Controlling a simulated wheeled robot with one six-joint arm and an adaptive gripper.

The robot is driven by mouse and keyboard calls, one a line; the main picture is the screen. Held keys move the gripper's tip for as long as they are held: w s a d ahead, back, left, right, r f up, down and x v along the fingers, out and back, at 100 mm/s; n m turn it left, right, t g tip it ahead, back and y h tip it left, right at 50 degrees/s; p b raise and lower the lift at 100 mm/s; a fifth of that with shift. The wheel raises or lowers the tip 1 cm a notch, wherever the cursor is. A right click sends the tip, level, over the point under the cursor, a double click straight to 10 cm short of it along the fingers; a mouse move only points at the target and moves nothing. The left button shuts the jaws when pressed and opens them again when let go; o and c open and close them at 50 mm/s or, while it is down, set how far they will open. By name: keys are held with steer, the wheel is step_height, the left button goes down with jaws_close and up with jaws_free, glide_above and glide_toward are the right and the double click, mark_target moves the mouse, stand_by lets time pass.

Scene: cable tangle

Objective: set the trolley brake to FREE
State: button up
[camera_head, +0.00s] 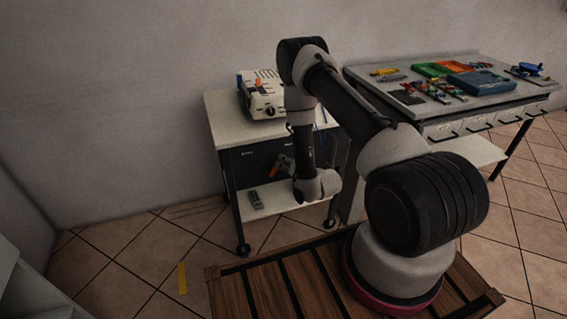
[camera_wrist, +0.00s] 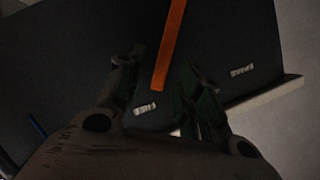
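The trolley (camera_head: 222,133) stands against the wall, with a dark panel on its front. An orange lever (camera_wrist: 170,45) on that panel runs down between my fingers in the wrist view. Its tip lies nearer the left pale label (camera_wrist: 145,108) than the right one (camera_wrist: 241,71); both are too blurred to read surely. My gripper (camera_wrist: 160,98) is open, with a finger on each side of the lever tip and no clear contact. In the head view my gripper (camera_head: 285,163) is at the panel, largely hiding the lever.
A white device (camera_head: 263,98) stands on the trolley top. A small grey object (camera_head: 256,200) lies on the lower shelf. A workbench (camera_head: 440,105) with trays and tools is at right. The tiled floor at left is clear except for a yellow strip (camera_head: 182,278).

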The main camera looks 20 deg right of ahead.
steer(key=v, duration=0.9)
steer(key=shift+s, duration=0.25)
steer(key=s+d+f+n+g+h, duration=0.1)
steer(key=s+f+n+g, duration=0.1)
steer(key=s+f+g, duration=0.75)
steer(key=s+d+r+n+g+h, duration=0.1)
steer(key=s+d+n+g, duration=0.15)
steer(key=s, duration=0.25)
steer(key=s+r, duration=0.4)
steer(key=r, duration=1.3)
steer(key=s+r+t+h, duration=0.1)
steer(key=s+r, duration=0.4)
steer(key=r, duration=1.1)
steer(key=s+r+t, duration=0.1)
steer(key=s+r, duration=0.3)
steer(key=r, duration=1.3)
steer(key=shift+s+d+r, duration=0.2)
steer(key=shift+d+r, duration=0.15)
steer(key=shift+d, duration=0.1)
